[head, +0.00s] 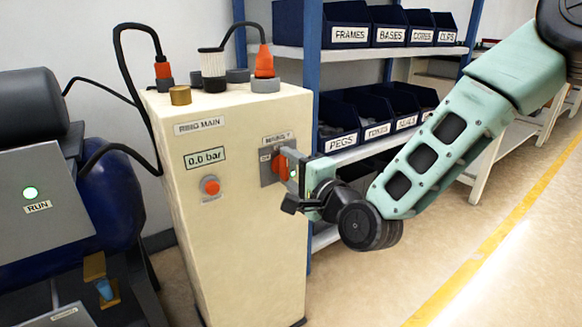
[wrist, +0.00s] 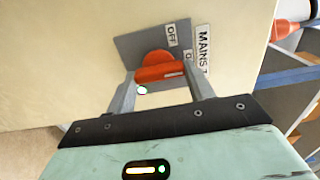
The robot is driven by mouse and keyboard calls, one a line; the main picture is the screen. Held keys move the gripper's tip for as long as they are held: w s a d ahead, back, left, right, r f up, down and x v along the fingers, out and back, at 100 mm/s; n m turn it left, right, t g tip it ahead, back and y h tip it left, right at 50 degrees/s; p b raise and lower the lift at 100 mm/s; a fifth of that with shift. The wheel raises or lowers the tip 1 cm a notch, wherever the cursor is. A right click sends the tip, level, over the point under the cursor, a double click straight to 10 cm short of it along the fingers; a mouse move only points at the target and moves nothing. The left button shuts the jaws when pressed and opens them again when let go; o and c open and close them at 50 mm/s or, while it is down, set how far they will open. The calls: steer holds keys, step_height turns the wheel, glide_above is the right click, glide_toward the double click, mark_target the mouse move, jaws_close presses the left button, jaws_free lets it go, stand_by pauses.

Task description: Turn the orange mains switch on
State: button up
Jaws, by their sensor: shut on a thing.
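The cabinet's front has a 0.0 bar display (head: 205,158) and a red button (head: 210,186). Plugs and cables stand on its top. A shelf with blue bins (head: 345,120) is close behind my arm. A grey machine with a lit RUN light (head: 30,192) stands left.

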steer(key=shift+f, duration=0.1)
stand_by(0.3)
steer(key=o, duration=1)
